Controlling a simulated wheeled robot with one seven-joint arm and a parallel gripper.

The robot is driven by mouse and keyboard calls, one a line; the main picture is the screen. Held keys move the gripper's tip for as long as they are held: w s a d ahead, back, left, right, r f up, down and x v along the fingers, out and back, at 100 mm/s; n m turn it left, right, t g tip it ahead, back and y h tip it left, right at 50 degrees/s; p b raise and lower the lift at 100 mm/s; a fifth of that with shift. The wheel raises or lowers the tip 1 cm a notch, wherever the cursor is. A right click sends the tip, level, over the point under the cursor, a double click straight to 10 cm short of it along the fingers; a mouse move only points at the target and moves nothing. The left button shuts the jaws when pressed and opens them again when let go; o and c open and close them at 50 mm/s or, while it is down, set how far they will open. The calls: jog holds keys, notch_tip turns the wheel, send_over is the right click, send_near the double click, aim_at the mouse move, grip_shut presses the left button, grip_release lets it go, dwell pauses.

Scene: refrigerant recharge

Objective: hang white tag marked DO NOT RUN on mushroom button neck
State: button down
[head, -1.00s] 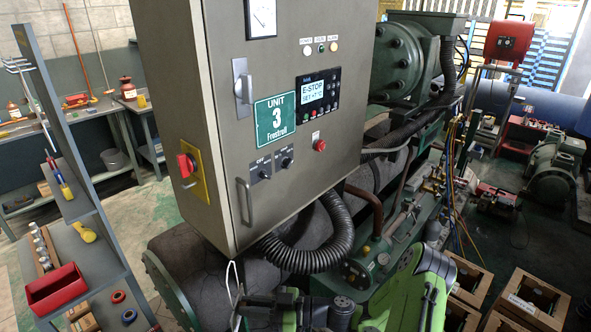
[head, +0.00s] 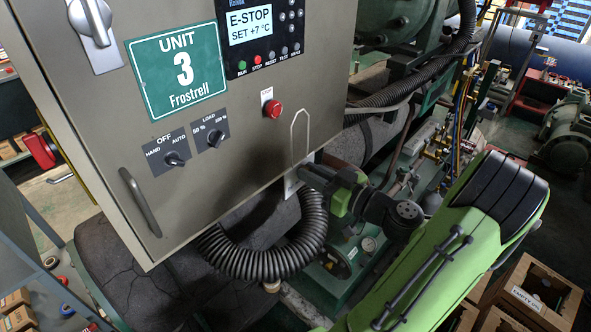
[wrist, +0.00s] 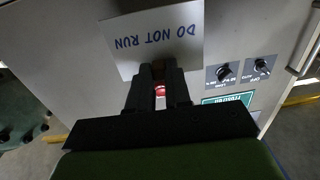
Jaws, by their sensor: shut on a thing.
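The white tag (wrist: 150,35) marked DO NOT RUN shows upside down in the wrist view, with my gripper (wrist: 160,88) shut on it. In the head view my gripper (head: 305,174) holds the tag (head: 292,184) by the cabinet's lower right edge, partly hiding it. The tag's thin white loop (head: 301,128) stands up above the gripper. The red mushroom button (head: 273,108) is on the cabinet front, left of the loop and slightly higher. In the wrist view the red button (wrist: 160,90) shows between the fingers. The loop looks clear of the button; its exact distance from the panel cannot be told.
The grey cabinet (head: 225,130) carries two selector knobs (head: 174,159), a door handle (head: 140,202) and a display panel (head: 255,30). A black corrugated hose (head: 270,255) curves below it. Green machinery and pipes stand at the right, with wooden crates (head: 535,290) lower right.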

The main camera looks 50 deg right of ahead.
jog(key=shift+s+d+r+m+h, duration=0.25)
jog(key=shift+d+m+h, duration=0.1)
jog(key=shift+h, duration=0.15)
jog(key=shift+d+r, duration=0.25)
jog(key=p, duration=0.6)
send_near(271, 151)
jog(key=shift+w+a+r, duration=0.1)
jog(key=shift+w+r, duration=0.4)
jog(key=shift+w, duration=0.4)
jog(key=shift+w+a+r, duration=0.1)
jog(key=shift+w+r, duration=0.35)
jog(key=shift+w, duration=0.5)
jog(key=shift+w+r, duration=0.5)
jog(key=shift+w, duration=0.4)
jog(key=shift+w+f+b, duration=0.15)
jog(key=shift+f+b, duration=0.1)
jog(key=shift+b, duration=0.05)
notch_tip(271, 151, down, 2)
jog(key=b, duration=0.3)
jog(key=shift+f, duration=0.25)
jog(key=c, duration=1)
grip_release()
